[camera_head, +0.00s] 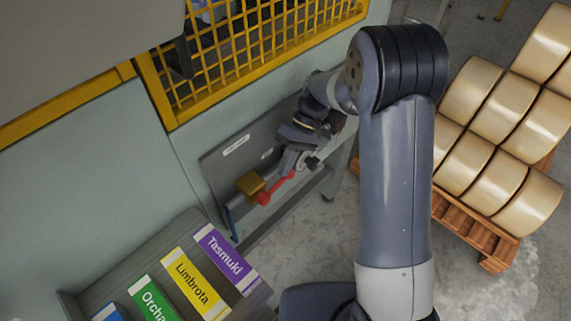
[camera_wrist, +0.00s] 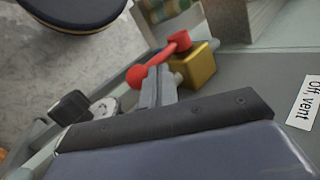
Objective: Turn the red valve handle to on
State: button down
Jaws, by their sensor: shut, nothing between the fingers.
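The red valve handle (camera_head: 275,189) is mounted beside a brass-coloured valve block (camera_head: 250,184) on a grey panel below the yellow mesh. In the wrist view the handle (camera_wrist: 158,62) is a red bar with a rounded knob at each end, and the brass block (camera_wrist: 199,66) is just behind it. My gripper (camera_head: 291,170) is at the handle, with its fingers together and nothing between them. In the wrist view its fingertips (camera_wrist: 158,72) overlap the handle's middle near the lower-left knob. I cannot tell whether they touch it. A white label (camera_wrist: 305,103) reads "Off, vent".
White labels (camera_head: 236,145) are on the grey panel. A sloped rack with coloured boxes, including a purple Tasmuki box (camera_head: 226,258), stands at lower left. A pallet (camera_head: 470,226) of large cream rolls is at right. Grey floor lies between panel and pallet.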

jog(key=shift+a+r+p, duration=0.1)
jog(key=shift+r+p, duration=0.25)
jog(key=shift+r, duration=0.15)
jog(key=r, duration=0.1)
jog(key=r+p, duration=0.1)
jog(key=r, duration=0.1)
jog(key=shift+w+a+r+p, duration=0.25)
jog(key=shift+w+p, duration=0.05)
jog(key=shift+p, duration=0.1)
jog(key=w+d+r+b, duration=0.1)
jog(key=w+d+r, duration=0.4)
jog(key=w, duration=0.1)
jog(key=s+a+r+n+t+h, duration=0.1)
jog(key=s+r+n+t, duration=0.25)
jog(key=n, duration=0.65)
jog(key=s+a+r+n+t+h, duration=0.15)
jog(key=s+n, duration=0.35)
jog(key=n, duration=0.5)
jog(key=shift+w+d+x, duration=0.1)
jog(key=shift+w+x, duration=0.3)
jog(key=shift+x, duration=1.85)
jog(key=shift+w+d+x, duration=0.1)
jog(key=shift+w+x, duration=0.25)
jog(key=shift+x, duration=1.9)
jog(key=shift+w+x, duration=0.4)
jog(key=shift+x, duration=1.85)
jog(key=shift+f, duration=0.25)
